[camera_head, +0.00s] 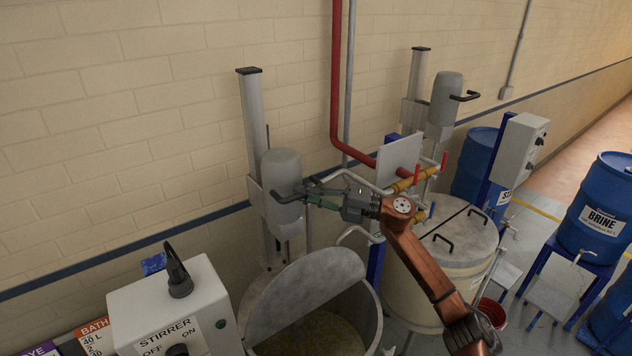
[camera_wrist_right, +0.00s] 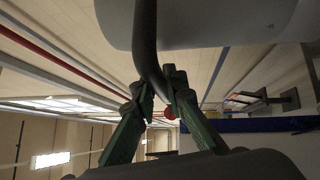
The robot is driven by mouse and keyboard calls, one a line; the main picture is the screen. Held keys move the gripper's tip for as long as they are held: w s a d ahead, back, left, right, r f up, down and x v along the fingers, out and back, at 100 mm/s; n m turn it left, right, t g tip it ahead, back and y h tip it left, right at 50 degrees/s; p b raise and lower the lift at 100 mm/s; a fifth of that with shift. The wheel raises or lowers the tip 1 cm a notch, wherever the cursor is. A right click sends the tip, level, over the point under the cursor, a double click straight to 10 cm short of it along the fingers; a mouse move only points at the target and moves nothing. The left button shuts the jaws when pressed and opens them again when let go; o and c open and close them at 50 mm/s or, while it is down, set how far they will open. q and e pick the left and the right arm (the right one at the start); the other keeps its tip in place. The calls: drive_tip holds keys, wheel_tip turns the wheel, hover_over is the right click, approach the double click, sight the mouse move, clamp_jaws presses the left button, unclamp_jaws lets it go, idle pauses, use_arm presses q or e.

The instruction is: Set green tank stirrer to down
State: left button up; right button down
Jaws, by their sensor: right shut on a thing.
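The near tank (camera_head: 312,290) holds yellow-green liquid, and its lid is partly raised. Its stirrer, a grey motor housing (camera_head: 281,172) on a vertical post (camera_head: 254,115), sits low on the post, just above the tank. A black handle (camera_head: 285,198) sticks out from the housing. My right gripper (camera_head: 308,193) comes in from the right and is shut on this handle. In the right wrist view the dark handle bar (camera_wrist_right: 146,45) runs down between the green fingers of the gripper (camera_wrist_right: 160,88), under the grey housing (camera_wrist_right: 215,22). My left gripper is out of view.
A stirrer switch box (camera_head: 165,308) stands at the front left. Behind my right arm are red and grey pipes, valves and a second tank (camera_head: 455,238) with its own stirrer (camera_head: 445,100), set higher. Blue barrels (camera_head: 597,205) stand on the right.

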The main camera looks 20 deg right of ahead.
wheel_tip(320, 180, down, 18)
drive_tip(key=b, duration=0.8)
drive_tip(key=shift+r+b, duration=0.2)
drive_tip(key=shift+b, duration=0.1)
drive_tip(key=shift+a+f, duration=0.1)
drive_tip(key=c, duration=2.3)
unclamp_jaws()
drive_tip(key=o, duration=0.4)
drive_tip(key=shift+c, duration=0.2)
drive_tip(key=shift+r, duration=0.2)
drive_tip(key=v, duration=1.2)
